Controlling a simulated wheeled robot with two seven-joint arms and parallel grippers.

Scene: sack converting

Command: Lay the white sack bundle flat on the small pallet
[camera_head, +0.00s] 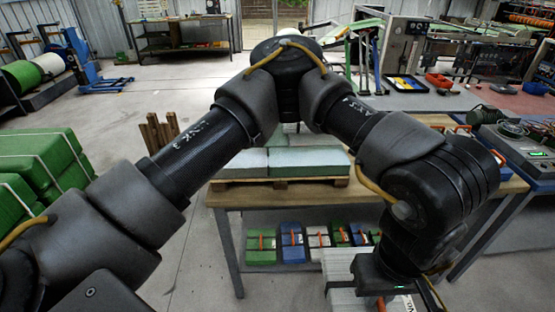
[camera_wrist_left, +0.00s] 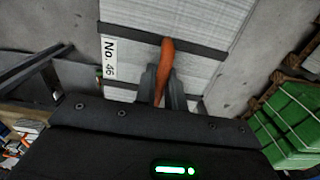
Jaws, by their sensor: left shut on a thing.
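The white sack bundle (camera_wrist_left: 195,65) has dark straps, a "No. 46" label and an orange handle (camera_wrist_left: 167,62). My left gripper (camera_wrist_left: 164,82) is shut on this handle. In the head view the bundle (camera_head: 345,268) hangs below the left gripper (camera_head: 384,296) at the bottom right, in front of the table and partly cut off by the frame. The small wooden pallet (camera_head: 225,186) lies on the table beyond my arm. My right gripper is not in view.
The wooden table (camera_head: 238,199) has a lower shelf with several green, blue and white bundles (camera_head: 292,247). Electrical gear (camera_head: 519,140) stands at the right. Large green bales (camera_head: 40,165) stack at the left. Open floor (camera_head: 190,235) lies left of the table.

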